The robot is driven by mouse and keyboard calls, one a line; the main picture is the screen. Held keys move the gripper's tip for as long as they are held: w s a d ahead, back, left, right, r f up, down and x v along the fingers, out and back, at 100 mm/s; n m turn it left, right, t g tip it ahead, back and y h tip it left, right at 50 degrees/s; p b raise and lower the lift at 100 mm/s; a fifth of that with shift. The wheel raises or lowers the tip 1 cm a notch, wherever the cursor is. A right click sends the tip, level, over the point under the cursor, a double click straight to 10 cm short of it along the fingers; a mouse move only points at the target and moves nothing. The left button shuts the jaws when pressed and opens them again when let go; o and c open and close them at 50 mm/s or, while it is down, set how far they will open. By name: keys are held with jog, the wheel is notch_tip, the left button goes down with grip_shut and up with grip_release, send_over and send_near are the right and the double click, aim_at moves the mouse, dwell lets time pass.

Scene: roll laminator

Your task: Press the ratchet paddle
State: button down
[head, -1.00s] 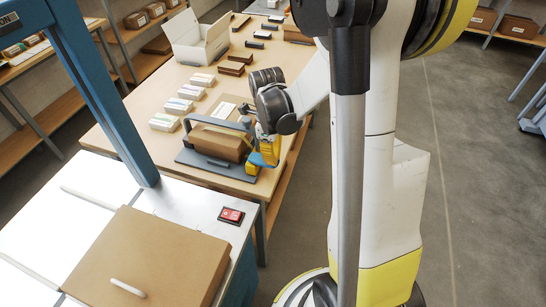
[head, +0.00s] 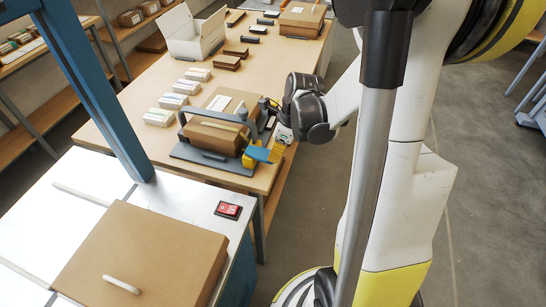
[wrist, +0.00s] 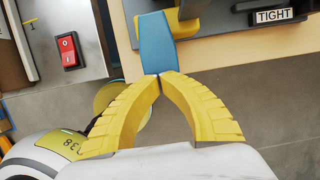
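The ratchet paddle (head: 256,154) is a blue flat lever at the right end of a grey strapping fixture (head: 210,159) on the wooden table. In the wrist view the blue paddle (wrist: 156,38) is at top centre, with a yellow part beside it. My gripper (wrist: 159,76) has its yellow fingers curved together, tips meeting with nothing visible between them. The tips overlap the paddle's near end in the wrist view; I cannot tell whether they touch. In the head view my gripper (head: 276,151) is just right of the paddle, partly mixed with it in outline.
A brown carton (head: 213,136) sits in the fixture. A red switch (head: 229,210) is on the white machine at front left. White packs and an open white box (head: 194,34) stand behind.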

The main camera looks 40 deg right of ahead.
jog(key=p+v, duration=0.4)
jog(key=v, duration=0.8)
jog(key=shift+s+d, duration=0.2)
jog(key=shift+s, duration=0.1)
jog(key=shift+r, duration=0.1)
dwell(0.8)
